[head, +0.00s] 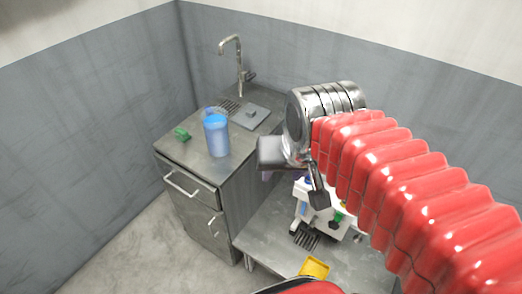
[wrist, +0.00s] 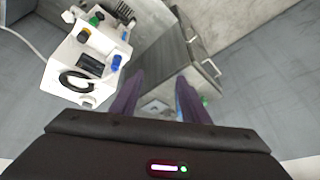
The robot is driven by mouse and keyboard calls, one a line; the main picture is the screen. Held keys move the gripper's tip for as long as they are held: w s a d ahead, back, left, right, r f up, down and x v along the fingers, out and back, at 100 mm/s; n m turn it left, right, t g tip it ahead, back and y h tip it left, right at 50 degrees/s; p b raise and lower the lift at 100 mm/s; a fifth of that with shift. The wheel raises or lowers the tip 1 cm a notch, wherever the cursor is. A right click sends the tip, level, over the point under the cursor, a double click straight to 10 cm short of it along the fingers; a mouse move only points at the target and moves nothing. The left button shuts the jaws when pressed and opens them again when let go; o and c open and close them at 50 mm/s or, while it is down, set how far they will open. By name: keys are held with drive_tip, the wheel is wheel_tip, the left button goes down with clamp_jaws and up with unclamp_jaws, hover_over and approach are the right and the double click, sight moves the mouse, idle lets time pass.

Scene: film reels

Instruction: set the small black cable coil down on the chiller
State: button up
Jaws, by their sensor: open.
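A black ring, which looks like the small cable coil (wrist: 77,82), lies flat on a white machine (wrist: 60,66) at the left of the wrist view. This machine, seemingly the chiller, has a dark panel and blue, green and yellow-brown parts. In the head view the white machine (head: 300,212) stands on the lower metal bench, partly hidden by my arm; I cannot make out the coil there. My gripper (wrist: 157,98) is open, with its two dark fingers apart and nothing between them. The fingers point away to the right of the machine and do not touch the coil.
A metal cabinet (head: 218,205) with a sink and tap (head: 238,62) stands left of the bench. A blue container (head: 216,136) and a green item (head: 182,134) are on it. A black slotted item (head: 305,236) and a yellow tray (head: 314,267) lie on the bench.

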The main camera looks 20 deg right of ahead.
drive_tip(key=s+a+n, duration=0.1)
drive_tip(key=s+a+f+n, duration=0.1)
drive_tip(key=n, duration=0.1)
drive_tip(key=shift+s+f+t, duration=0.1)
drive_tip(key=shift+t, duration=0.2)
idle(1.1)
